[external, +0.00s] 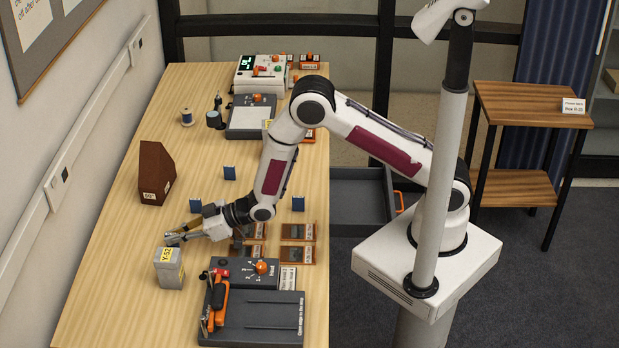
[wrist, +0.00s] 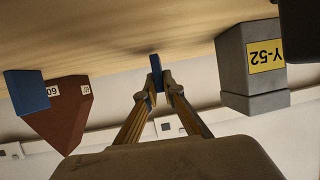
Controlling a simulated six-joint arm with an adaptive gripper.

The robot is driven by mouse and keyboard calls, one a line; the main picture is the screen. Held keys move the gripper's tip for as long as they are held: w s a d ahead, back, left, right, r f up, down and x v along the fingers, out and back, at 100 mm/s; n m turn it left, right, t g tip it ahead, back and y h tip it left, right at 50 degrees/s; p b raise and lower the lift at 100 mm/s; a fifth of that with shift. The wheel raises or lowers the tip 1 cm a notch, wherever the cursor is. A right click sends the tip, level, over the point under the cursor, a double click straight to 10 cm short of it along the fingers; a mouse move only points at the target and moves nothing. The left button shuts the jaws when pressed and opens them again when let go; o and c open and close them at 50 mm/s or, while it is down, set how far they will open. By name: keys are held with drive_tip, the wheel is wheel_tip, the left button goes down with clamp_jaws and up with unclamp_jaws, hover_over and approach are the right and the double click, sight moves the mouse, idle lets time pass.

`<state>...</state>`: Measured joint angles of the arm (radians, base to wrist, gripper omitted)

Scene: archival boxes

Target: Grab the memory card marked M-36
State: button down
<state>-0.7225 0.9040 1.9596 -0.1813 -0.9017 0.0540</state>
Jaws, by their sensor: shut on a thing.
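My gripper (wrist: 157,88) is shut on a small blue card (wrist: 155,66), which is pinched between the fingertips close to the table top. No marking on this card can be read. In the external view my gripper (external: 172,239) is low over the table's left part, just behind the grey Y-52 block; the held card cannot be made out there. Other small blue cards stand upright on the table: one at the back (external: 229,172), one near my wrist (external: 195,205) and one to the right (external: 298,203). Their markings are too small to read.
The grey block marked Y-52 (external: 169,270) stands close beside my gripper. A brown wedge (external: 156,174) stands farther back at left. Framed plates (external: 298,232) and a grey device with an orange handle (external: 255,315) lie to the right.

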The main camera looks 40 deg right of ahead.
drive_tip(key=shift+r, duration=4.5)
